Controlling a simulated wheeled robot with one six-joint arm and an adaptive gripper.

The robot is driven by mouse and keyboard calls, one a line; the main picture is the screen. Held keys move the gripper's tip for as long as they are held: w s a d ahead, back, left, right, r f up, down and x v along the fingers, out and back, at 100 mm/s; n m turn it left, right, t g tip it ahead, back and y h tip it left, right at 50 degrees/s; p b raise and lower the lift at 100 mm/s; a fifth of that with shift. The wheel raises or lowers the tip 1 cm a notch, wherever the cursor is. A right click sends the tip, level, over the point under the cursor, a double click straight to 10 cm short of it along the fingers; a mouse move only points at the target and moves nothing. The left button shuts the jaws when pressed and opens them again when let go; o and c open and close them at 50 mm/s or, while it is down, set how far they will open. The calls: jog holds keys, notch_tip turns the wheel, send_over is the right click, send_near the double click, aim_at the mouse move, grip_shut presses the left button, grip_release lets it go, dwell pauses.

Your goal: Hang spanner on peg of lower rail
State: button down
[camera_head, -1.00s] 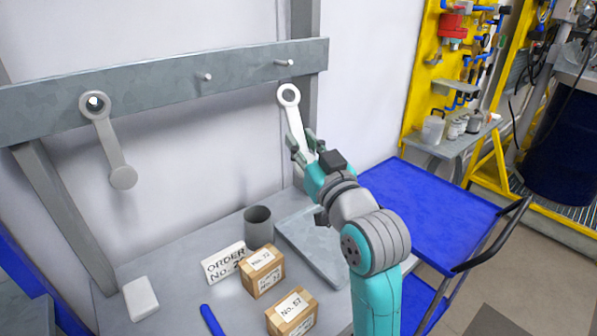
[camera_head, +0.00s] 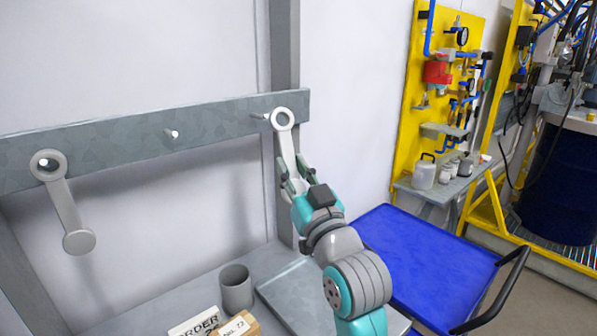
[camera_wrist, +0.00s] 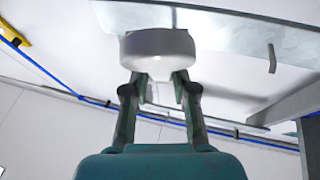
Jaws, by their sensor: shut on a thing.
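The pale grey spanner (camera_head: 287,145) stands nearly upright with its ring end up, held in my gripper (camera_head: 294,186). My gripper is shut on its lower part; the spanner also shows in the wrist view (camera_wrist: 158,48) above the fingers (camera_wrist: 158,95). The ring is at the right end of the grey rail (camera_head: 130,142), overlapping it in the head view. A bare peg (camera_head: 261,116) points out just left of the ring, and I see no peg through the ring. Another bare peg (camera_head: 172,133) is farther left. I cannot tell the gap between ring and rail.
A second spanner (camera_head: 64,206) hangs on the rail's left peg. Below are a grey cup (camera_head: 236,288), a box (camera_head: 237,326), an order card (camera_head: 194,324) and a flat grey plate (camera_head: 300,296). A blue cart (camera_head: 425,265) stands right. The wall ahead is clear.

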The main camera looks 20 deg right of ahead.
jog(key=w+a+f, duration=0.1)
jog(key=w+a, duration=0.1)
jog(key=w, duration=0.5)
jog(key=shift+a, duration=0.25)
dwell(0.7)
jog(key=shift+w+f, duration=0.15)
jog(key=shift+f, duration=0.05)
dwell(0.4)
jog(key=c, duration=0.9)
grip_release()
jog(key=shift+o, duration=0.3)
